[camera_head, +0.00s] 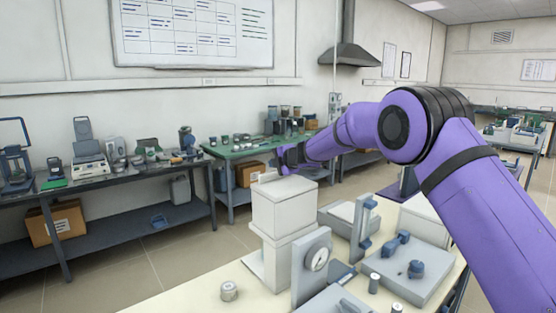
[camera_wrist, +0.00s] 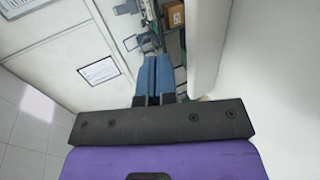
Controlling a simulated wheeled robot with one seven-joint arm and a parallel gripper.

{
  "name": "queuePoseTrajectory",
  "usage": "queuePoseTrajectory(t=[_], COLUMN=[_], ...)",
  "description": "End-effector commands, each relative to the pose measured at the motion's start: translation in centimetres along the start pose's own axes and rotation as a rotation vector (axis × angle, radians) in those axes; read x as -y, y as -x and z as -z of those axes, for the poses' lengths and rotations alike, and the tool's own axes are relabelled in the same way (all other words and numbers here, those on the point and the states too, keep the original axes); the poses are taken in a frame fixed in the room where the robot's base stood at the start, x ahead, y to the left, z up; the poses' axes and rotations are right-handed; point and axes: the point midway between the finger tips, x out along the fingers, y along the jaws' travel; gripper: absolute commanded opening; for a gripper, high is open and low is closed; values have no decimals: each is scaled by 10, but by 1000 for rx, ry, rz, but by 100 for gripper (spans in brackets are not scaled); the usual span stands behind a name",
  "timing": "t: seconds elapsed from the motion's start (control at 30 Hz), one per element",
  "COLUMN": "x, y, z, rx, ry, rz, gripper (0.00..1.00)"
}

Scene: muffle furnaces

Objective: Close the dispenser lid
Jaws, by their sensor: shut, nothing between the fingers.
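The white box-shaped unit (camera_head: 284,207), which looks like the dispenser, stands upright on the near bench in the head view. A small pale tab (camera_head: 267,178) shows at its top back edge; I cannot tell whether this is part of the lid or how far the lid is open. My gripper (camera_head: 289,156) is just above and behind the unit's top. In the wrist view my gripper's blue fingers (camera_wrist: 154,75) are together and empty. A large white surface (camera_wrist: 270,85) fills the right of the wrist view, close beside the fingers; I cannot tell whether they touch.
Side benches (camera_head: 190,165) with equipment line the wall behind.

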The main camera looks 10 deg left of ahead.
Motion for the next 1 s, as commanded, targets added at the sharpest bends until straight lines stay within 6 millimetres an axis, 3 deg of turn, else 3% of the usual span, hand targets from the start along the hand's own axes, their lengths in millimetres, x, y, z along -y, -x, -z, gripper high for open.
queuePoseTrajectory(t=[0.77, 1.0], x=[9, 8], y=[-10, 0], z=[0, 0], rx=[0, 0], ry=[-1, -2], rz=[0, 1], gripper=[0, 0])
